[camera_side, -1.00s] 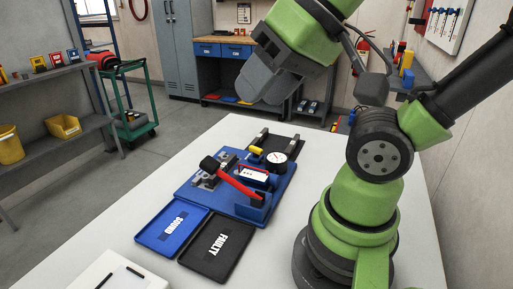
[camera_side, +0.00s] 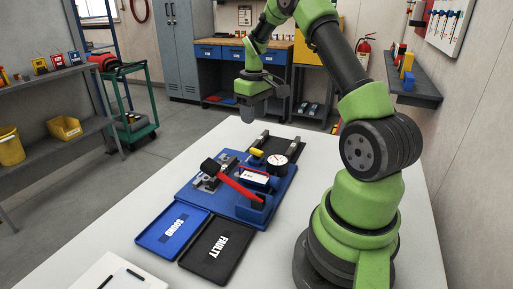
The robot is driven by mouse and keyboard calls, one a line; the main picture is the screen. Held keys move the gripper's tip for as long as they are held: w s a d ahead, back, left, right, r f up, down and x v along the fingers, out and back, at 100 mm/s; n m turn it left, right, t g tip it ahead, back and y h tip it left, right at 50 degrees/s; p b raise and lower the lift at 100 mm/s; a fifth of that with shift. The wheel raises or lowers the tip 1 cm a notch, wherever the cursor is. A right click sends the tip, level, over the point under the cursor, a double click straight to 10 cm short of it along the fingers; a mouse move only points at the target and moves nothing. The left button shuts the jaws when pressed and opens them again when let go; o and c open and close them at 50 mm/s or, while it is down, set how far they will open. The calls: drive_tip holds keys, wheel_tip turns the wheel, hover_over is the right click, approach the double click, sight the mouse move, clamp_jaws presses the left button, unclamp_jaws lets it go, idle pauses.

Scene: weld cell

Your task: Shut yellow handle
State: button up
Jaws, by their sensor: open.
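The yellow handle (camera_side: 257,152) is a small yellow piece at the back of the blue fixture plate (camera_side: 190,190), left of a round white dial gauge (camera_side: 277,160). My gripper (camera_side: 247,118) is open and empty. It points down in the air above the back of the table, up and slightly left of the yellow handle in the picture, and apart from it. Its fingertips are dark and small, so the gap between them is hard to see.
A red lever (camera_side: 238,187) with a black knob slants across the blue plate. A blue SOUND tray (camera_side: 152,235) and a black FAULTY tray (camera_side: 195,267) lie in front. Dark rails (camera_side: 290,146) stand behind the plate.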

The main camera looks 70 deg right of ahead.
sight(256, 149)
drive_tip(key=f, duration=0.7)
drive_tip(key=d+f, duration=0.1)
drive_tip(key=f, duration=0.3)
drive_tip(key=shift+s+f, duration=0.2)
clamp_jaws()
